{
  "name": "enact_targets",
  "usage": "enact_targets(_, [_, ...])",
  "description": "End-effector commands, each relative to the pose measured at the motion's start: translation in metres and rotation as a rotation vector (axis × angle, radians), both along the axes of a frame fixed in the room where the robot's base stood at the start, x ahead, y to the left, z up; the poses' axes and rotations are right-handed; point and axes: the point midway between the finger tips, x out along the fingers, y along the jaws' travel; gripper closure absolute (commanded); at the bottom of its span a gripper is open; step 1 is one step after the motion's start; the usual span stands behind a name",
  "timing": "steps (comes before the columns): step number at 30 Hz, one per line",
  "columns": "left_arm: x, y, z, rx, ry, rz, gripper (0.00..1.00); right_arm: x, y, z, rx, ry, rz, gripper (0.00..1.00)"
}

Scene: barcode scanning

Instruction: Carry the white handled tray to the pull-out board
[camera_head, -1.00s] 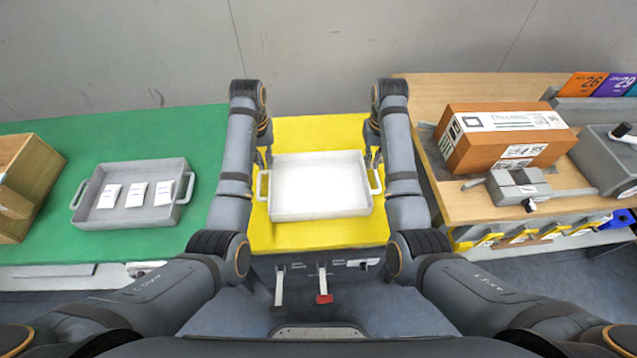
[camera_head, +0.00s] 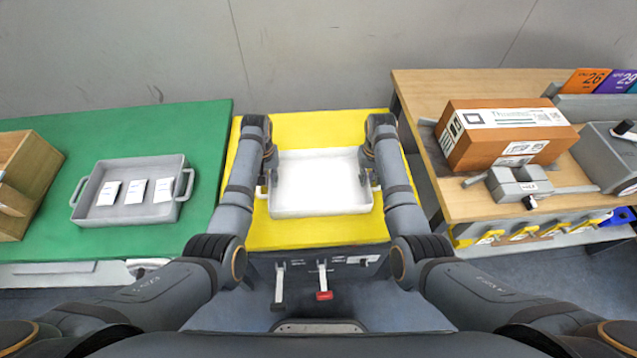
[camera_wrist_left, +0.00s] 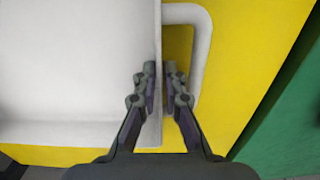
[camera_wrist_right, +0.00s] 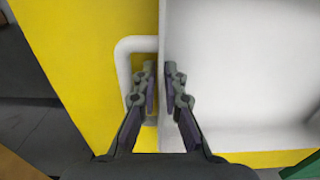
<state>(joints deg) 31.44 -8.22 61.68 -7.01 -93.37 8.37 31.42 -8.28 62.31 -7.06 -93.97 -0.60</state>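The white handled tray (camera_head: 320,185) sits level on the yellow board, empty, with a handle at each side. My left gripper (camera_head: 266,180) is at its left side. In the left wrist view, the fingers (camera_wrist_left: 160,75) straddle the tray's side wall, one inside the tray and one within the handle loop (camera_wrist_left: 203,50). My right gripper (camera_head: 370,178) is at the right side, and its fingers (camera_wrist_right: 160,75) straddle that wall in the same way beside the handle (camera_wrist_right: 122,70). Both are narrowly open, with small gaps at the wall. Contact below the rim is hidden.
The yellow board (camera_head: 315,235) has bare room around the tray. At left, a green table (camera_head: 130,235) bears a grey tray (camera_head: 125,218) with white packets and a wooden box (camera_head: 30,185). At right, a wooden table (camera_head: 430,90) bears a brown carton (camera_head: 490,150) and a grey device (camera_head: 520,185).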

Motion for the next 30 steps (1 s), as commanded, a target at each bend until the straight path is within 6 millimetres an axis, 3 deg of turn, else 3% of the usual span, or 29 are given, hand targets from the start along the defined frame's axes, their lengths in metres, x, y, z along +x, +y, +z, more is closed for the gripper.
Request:
enact_targets(3, [0.0,0.0,0.0,0.0,0.0,0.0,0.92,0.0,0.0,0.0,0.0,0.0,0.0,0.92])
enact_targets(5, [0.0,0.0,0.0,0.0,0.0,0.0,1.0,0.0,0.0,0.0,0.0,0.0,0.0,1.0])
enact_targets(22, [0.0,0.0,0.002,0.0,-0.001,0.0,1.0,0.0,0.0,0.002,-0.001,-0.001,0.0,1.0])
enact_targets(30, [0.0,0.0,0.029,0.0,-0.001,0.0,1.0,0.001,0.0,0.029,-0.001,-0.001,0.0,1.0])
